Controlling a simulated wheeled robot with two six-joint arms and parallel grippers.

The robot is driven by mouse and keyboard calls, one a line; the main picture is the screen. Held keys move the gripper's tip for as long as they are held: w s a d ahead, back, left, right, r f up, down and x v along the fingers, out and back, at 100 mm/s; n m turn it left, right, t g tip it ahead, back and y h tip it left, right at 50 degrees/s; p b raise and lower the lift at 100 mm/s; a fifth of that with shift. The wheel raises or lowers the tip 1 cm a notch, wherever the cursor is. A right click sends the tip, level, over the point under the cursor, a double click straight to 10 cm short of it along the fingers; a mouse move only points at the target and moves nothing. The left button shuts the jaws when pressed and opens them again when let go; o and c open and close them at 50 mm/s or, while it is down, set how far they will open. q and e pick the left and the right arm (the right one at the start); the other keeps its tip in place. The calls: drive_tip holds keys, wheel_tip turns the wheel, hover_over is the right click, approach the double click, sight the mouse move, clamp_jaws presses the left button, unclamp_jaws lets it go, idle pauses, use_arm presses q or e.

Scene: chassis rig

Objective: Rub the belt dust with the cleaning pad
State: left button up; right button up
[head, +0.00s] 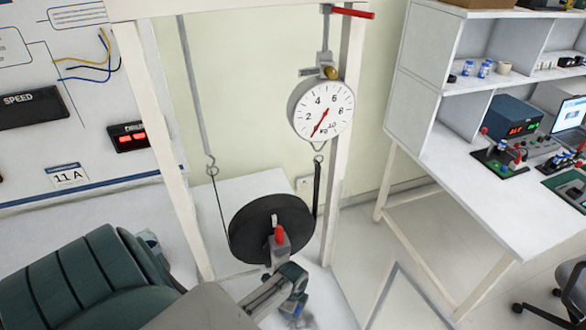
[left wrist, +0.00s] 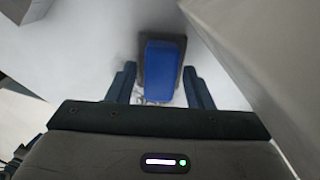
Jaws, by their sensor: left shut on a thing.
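The cleaning pad (left wrist: 163,72) is a blue block on a dark grey base in the left wrist view. My left gripper (left wrist: 160,85) is shut on it, one dark blue finger at each side. In the head view my left gripper (head: 293,288) is low at the centre, in front of the black drum, and a small bit of blue shows at its tip. The black drum (head: 248,232) hangs in a belt (head: 222,215) between the frame posts. Faint grey marks near the pad may be belt dust; I cannot tell surely. My right gripper is not in view.
A round dial gauge (head: 322,108) hangs above the drum from the white frame (head: 165,120). A ribbed green motor (head: 75,280) fills the lower left. A white bench (head: 465,205) with instruments stands at the right. Open floor lies between frame and bench.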

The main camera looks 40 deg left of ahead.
use_arm(q)
drive_tip(key=shift+f, duration=0.3)
